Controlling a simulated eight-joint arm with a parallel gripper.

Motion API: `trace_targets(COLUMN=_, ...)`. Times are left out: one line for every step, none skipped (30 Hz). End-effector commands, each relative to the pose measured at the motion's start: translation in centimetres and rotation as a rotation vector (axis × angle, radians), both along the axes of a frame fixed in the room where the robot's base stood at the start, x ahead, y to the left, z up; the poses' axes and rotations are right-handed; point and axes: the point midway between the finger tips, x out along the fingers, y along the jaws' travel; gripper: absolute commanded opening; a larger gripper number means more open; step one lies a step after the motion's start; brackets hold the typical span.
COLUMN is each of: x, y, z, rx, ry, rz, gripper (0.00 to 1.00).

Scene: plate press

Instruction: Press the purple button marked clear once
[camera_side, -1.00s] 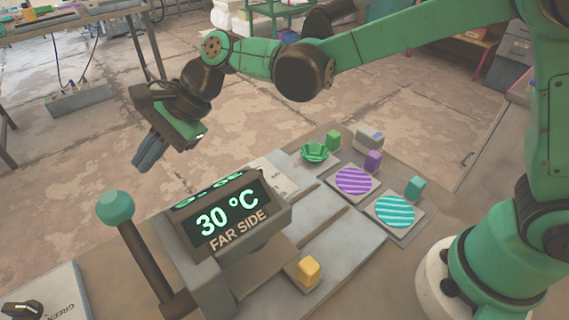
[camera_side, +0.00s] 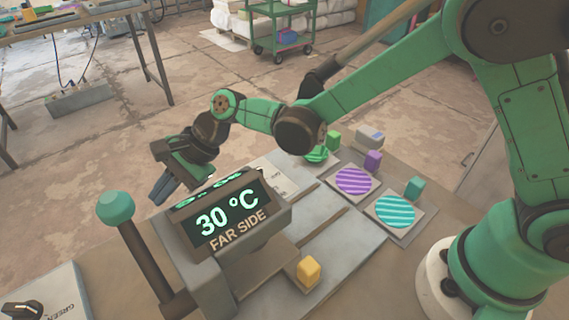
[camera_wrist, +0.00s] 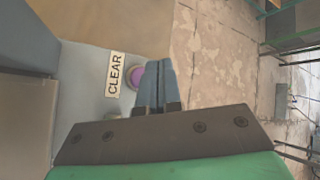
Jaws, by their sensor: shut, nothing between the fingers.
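In the wrist view the purple button (camera_wrist: 133,77) sits on a grey panel, beside a white label reading CLEAR (camera_wrist: 115,74). My gripper (camera_wrist: 158,66) is shut and empty, its blue-grey fingertips just to the right of the button in that view. The fingers partly cover the button's right edge; I cannot tell whether they touch it. In the side view my gripper (camera_side: 160,190) is behind and left of the display box, and the purple button is hidden there.
The display box (camera_side: 240,215) reads 30 °C, FAR SIDE. A lever with a teal knob (camera_side: 115,208) stands left of it. Striped purple (camera_side: 354,181) and teal (camera_side: 395,211) discs, small coloured blocks and a yellow block (camera_side: 308,270) are to the right.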

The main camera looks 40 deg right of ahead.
Motion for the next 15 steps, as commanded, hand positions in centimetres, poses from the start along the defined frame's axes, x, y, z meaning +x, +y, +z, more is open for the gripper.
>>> trace_targets(x=0.0, y=0.0, z=-0.5, rx=0.0, ry=0.0, rz=0.0, gripper=0.0)
trace_targets(x=0.0, y=0.0, z=-0.8, rx=0.0, ry=0.0, rz=0.0, gripper=0.0)
trace_targets(x=0.0, y=0.0, z=-1.1, rx=0.0, ry=0.0, rz=0.0, gripper=0.0)
trace_targets(x=0.0, y=0.0, z=-1.3, rx=0.0, ry=0.0, rz=0.0, gripper=0.0)
trace_targets(x=0.0, y=0.0, z=-1.4, rx=-0.001, ry=0.001, rz=0.001, gripper=0.0)
trace_targets(x=0.0, y=0.0, z=-1.6, rx=-0.001, ry=0.001, rz=0.001, gripper=0.0)
trace_targets(x=0.0, y=0.0, z=-1.7, rx=-0.001, ry=0.001, rz=0.001, gripper=0.0)
trace_targets(x=0.0, y=0.0, z=-1.8, rx=-0.001, ry=0.001, rz=0.001, gripper=0.0)
trace_targets(x=0.0, y=0.0, z=-1.8, rx=-0.001, ry=0.001, rz=0.001, gripper=0.0)
trace_targets(x=0.0, y=0.0, z=-1.8, rx=-0.001, ry=0.001, rz=0.001, gripper=0.0)
trace_targets(x=0.0, y=0.0, z=-1.9, rx=-0.001, ry=0.001, rz=0.001, gripper=0.0)
trace_targets(x=0.0, y=0.0, z=-1.9, rx=-0.001, ry=0.001, rz=0.001, gripper=0.0)
trace_targets(x=0.0, y=0.0, z=-1.9, rx=-0.001, ry=0.001, rz=0.001, gripper=0.0)
trace_targets(x=0.0, y=0.0, z=-1.9, rx=-0.001, ry=0.001, rz=0.001, gripper=0.0)
trace_targets(x=0.0, y=0.0, z=-1.9, rx=-0.001, ry=0.001, rz=0.001, gripper=0.0)
